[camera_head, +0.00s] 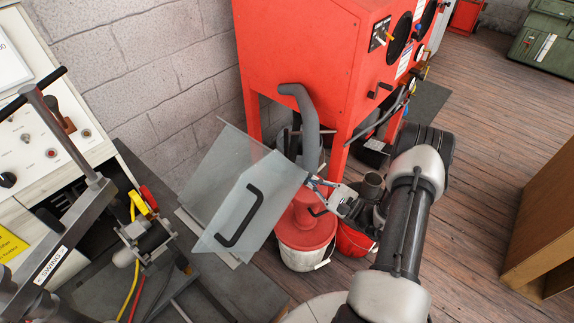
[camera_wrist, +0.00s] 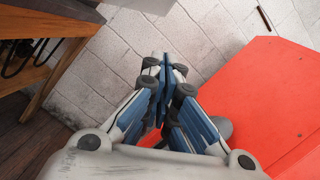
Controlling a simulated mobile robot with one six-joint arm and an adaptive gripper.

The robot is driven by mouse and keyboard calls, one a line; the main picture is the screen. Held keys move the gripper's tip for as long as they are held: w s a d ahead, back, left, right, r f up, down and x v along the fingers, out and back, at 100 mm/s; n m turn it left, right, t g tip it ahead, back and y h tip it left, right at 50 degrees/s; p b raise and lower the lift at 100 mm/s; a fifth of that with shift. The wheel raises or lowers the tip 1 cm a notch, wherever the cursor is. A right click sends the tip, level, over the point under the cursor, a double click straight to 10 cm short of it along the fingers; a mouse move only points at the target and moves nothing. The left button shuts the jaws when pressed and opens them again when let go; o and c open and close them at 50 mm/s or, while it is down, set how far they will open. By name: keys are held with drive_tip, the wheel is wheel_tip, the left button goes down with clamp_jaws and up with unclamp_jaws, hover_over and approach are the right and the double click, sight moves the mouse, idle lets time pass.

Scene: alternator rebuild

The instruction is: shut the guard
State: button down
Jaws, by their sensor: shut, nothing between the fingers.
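The guard (camera_head: 217,200) is a clear, bent panel with a black bar handle (camera_head: 240,215) on its front face. It stands tilted out at the right side of the test bench in the head view, away from the machine parts on the bench. My gripper (camera_head: 314,183) is just right of the guard's upper right corner, with its fingers toward it. I cannot tell whether they touch. In the wrist view my gripper (camera_wrist: 166,70) is shut with nothing between the fingers. The guard does not show there.
A red cabinet (camera_head: 300,50) stands behind, with a grey hose (camera_head: 305,115). The bench carries a control panel (camera_head: 30,150), a clamp frame marked SWING (camera_head: 52,265) and cables.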

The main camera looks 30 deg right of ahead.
drive_tip(key=w+a+r+b, duration=0.1)
drive_tip(key=w+a+r, duration=0.4)
drive_tip(key=w+a, duration=0.1)
drive_tip(key=shift+w+r+b, duration=0.2)
drive_tip(key=shift+b, duration=0.15)
drive_tip(key=shift+a, duration=0.1)
